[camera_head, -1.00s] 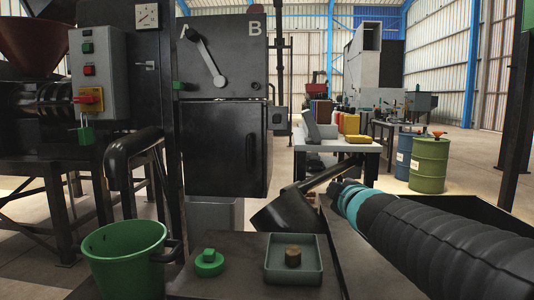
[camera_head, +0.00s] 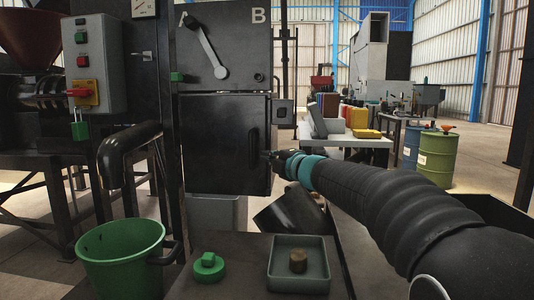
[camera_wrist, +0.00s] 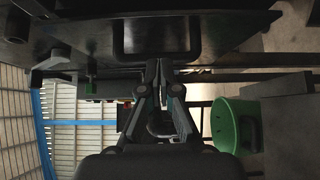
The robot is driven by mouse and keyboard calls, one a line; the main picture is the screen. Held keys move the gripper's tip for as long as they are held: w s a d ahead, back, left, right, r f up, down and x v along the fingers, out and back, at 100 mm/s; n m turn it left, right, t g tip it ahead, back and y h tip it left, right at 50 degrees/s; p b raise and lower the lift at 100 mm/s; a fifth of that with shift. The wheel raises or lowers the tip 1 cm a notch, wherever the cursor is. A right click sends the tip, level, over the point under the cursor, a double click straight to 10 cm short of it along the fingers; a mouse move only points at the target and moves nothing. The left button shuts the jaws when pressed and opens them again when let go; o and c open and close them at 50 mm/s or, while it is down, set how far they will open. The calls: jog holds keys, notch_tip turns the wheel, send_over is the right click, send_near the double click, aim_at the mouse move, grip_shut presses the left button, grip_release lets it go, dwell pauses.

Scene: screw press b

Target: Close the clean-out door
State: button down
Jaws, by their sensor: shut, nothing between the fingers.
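The clean-out door (camera_head: 222,145) is the black panel in the lower part of the dark cabinet. Its upright bar handle (camera_head: 254,141) is near the right edge. I cannot tell whether the door sits flush in its frame. My gripper (camera_head: 268,155) is at the door's right edge, just right of and slightly below the handle, with part of it hard to make out against the black. In the wrist view, the fingers (camera_wrist: 158,70) are shut and empty, pointing at the door face (camera_wrist: 90,35) just below the U-shaped handle (camera_wrist: 157,53). I cannot tell whether they touch the door.
A lever (camera_head: 205,50) is on the upper cabinet marked A and B. A bench in front holds a green knobbed piece (camera_head: 208,266) and a shallow tray (camera_head: 299,269). A green bucket (camera_head: 122,262) and a bent pipe (camera_head: 118,150) stand left. A dark chute (camera_head: 290,213) lies below my gripper.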

aim_at(260, 150)
jog(key=shift+w+a, duration=0.25)
jog(key=shift+w, duration=1.15)
jog(key=shift+w+a, duration=0.2)
jog(key=shift+w, duration=1.2)
jog(key=shift+p, duration=0.35)
